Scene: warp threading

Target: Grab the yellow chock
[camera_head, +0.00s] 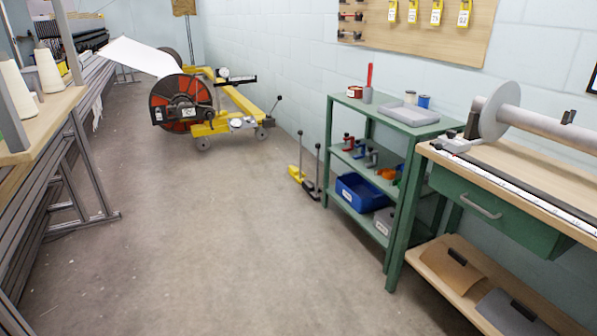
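A yellow chock (297,174) sits on the floor at the foot of the pale block wall, left of the green shelf. A thin upright handle with a dark knob rises from it. A darker chock-like piece (312,191) with a similar upright handle is just to its right and nearer. My gripper is not in view.
The green shelf (328,135) holds tools, a grey tray (408,115) and a blue bin (358,193). A workbench (500,160) stands at right. A yellow cart with a large red-and-black reel (181,103) stands at the back. The middle floor (220,230) is clear.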

